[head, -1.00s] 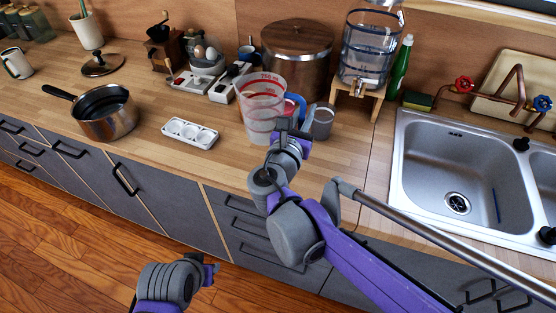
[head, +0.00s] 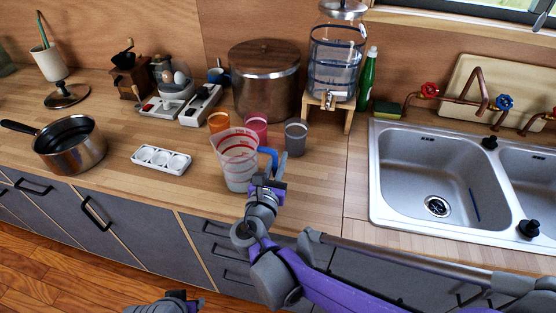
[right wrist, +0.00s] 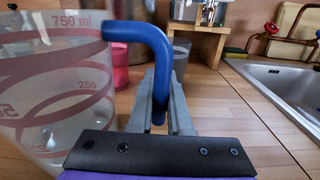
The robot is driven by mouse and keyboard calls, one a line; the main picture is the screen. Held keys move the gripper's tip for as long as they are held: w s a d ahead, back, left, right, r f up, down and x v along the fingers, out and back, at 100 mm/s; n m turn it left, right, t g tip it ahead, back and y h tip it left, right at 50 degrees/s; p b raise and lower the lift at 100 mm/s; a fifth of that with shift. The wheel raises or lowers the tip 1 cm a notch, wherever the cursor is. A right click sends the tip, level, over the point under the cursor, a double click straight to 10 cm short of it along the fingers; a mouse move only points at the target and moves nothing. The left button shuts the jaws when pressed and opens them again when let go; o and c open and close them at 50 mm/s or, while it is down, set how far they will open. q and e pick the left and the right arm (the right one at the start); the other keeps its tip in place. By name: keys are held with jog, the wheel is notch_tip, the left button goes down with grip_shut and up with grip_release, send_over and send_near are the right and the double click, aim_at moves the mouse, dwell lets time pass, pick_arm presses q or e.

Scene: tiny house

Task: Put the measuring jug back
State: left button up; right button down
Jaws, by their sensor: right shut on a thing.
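The measuring jug (head: 237,160) is clear with red markings and a blue handle. It is upright near the front of the wooden counter (head: 310,185); I cannot tell whether its base touches the wood. My right gripper (head: 268,183) is shut on the blue handle, which shows between the fingers in the right wrist view (right wrist: 158,75). The jug's clear wall (right wrist: 50,80) fills the left of that view. My left gripper (head: 190,303) shows only in part at the bottom edge of the head view, and its fingers are not clear.
Orange (head: 219,122), pink (head: 257,126) and grey (head: 295,138) cups stand close behind the jug. A large pot (head: 265,85) and a water dispenser (head: 335,60) are at the back. The sink (head: 420,180) is right.

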jog(key=shift+f, duration=0.1)
jog(key=c, duration=1.3)
grip_release()
jog(key=shift+f, duration=0.1)
jog(key=o, duration=0.5)
jog(key=shift+c, duration=0.2)
jog(key=shift+r, duration=0.3)
jog(key=v, duration=1.2)
